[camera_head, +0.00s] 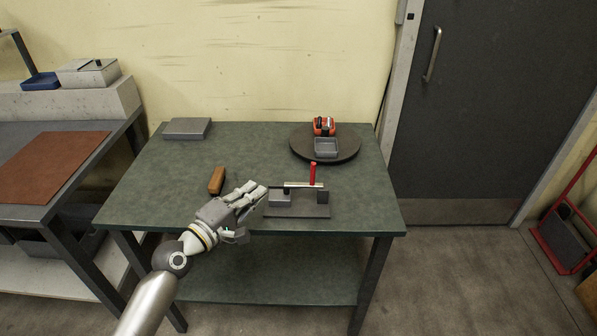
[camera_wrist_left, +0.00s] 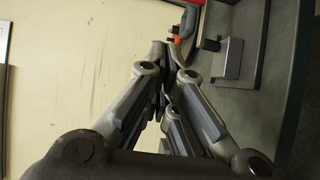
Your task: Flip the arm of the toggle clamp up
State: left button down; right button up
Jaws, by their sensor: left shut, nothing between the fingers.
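The toggle clamp (camera_head: 297,209) stands near the front edge of the green table, right of its middle. It has a dark base, a pale bar (camera_head: 300,185) across the top and a red handle (camera_head: 313,174). The handle looks upright in the head view, though it could be leaning back. My left gripper (camera_head: 264,188) is shut and empty, with its tips just left of the clamp's bar; I cannot tell whether they touch. In the left wrist view the fingers (camera_wrist_left: 165,48) are closed together, and the clamp's grey block (camera_wrist_left: 228,58) is to their right. My right gripper is not in view.
A round dark turntable (camera_head: 347,148) at the back right holds a grey bin (camera_head: 326,148) and a red-and-black item (camera_head: 323,126). A brown block (camera_head: 216,180) lies left of my gripper. A grey box (camera_head: 187,129) is at the back left. The table (camera_head: 250,143) is clear between them.

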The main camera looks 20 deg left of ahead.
pick_arm(q)
jog(key=shift+d+r, duration=0.15)
jog(key=shift+r, duration=0.05)
jog(key=d+p+x, duration=0.2)
jog(key=x, duration=1.1)
jog(key=shift+s+d, duration=0.25)
jog(key=shift+s, duration=0.2)
jog(key=shift+f, duration=0.15)
